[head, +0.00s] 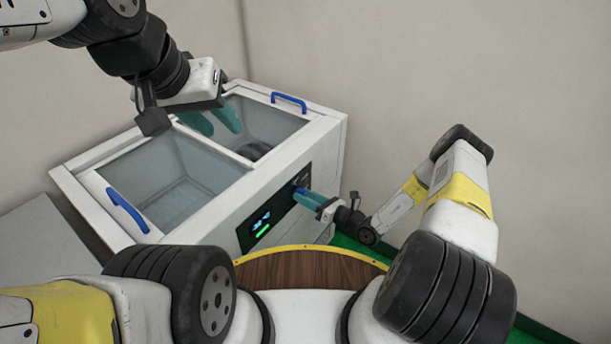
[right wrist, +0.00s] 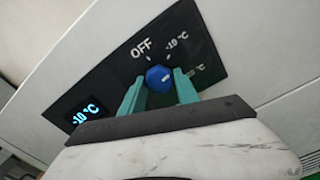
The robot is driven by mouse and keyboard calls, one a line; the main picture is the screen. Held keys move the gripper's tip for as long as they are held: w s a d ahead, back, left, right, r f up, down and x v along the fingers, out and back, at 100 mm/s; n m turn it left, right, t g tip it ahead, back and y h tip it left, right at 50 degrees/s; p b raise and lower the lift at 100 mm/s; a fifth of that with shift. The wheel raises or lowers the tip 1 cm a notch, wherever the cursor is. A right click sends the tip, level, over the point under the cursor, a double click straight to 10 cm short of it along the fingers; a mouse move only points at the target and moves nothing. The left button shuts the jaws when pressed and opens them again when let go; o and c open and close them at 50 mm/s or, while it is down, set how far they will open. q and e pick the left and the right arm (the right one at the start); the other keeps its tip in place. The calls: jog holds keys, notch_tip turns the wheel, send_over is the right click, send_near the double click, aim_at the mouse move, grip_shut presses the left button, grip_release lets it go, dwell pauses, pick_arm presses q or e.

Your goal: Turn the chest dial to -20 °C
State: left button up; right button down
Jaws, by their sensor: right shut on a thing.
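The blue chest dial (right wrist: 158,77) sits on the dark control panel (right wrist: 120,75) of the white chest (head: 285,165). Its white mark points roughly right. Around it I read OFF, -10 °C and a partly hidden lower label. The display (right wrist: 85,114) reads -10 °C; in the head view its digits are too small to read. My right gripper (right wrist: 157,92) is shut on the dial, one teal finger on each side; in the head view it reaches the panel from the right. My left gripper (head: 213,120) hangs above the chest lids, teal fingers apart and empty.
The chest has two glass lids with a blue handle at the near left (head: 127,210) and one at the back right (head: 289,101). A grey surface (head: 40,245) stands to its left. The floor to the right is green (head: 545,336). Plain walls close off the back.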

jog(key=shift+m, duration=3.8)
jog(key=c, duration=0.9)
grip_release()
jog(key=v, duration=0.8)
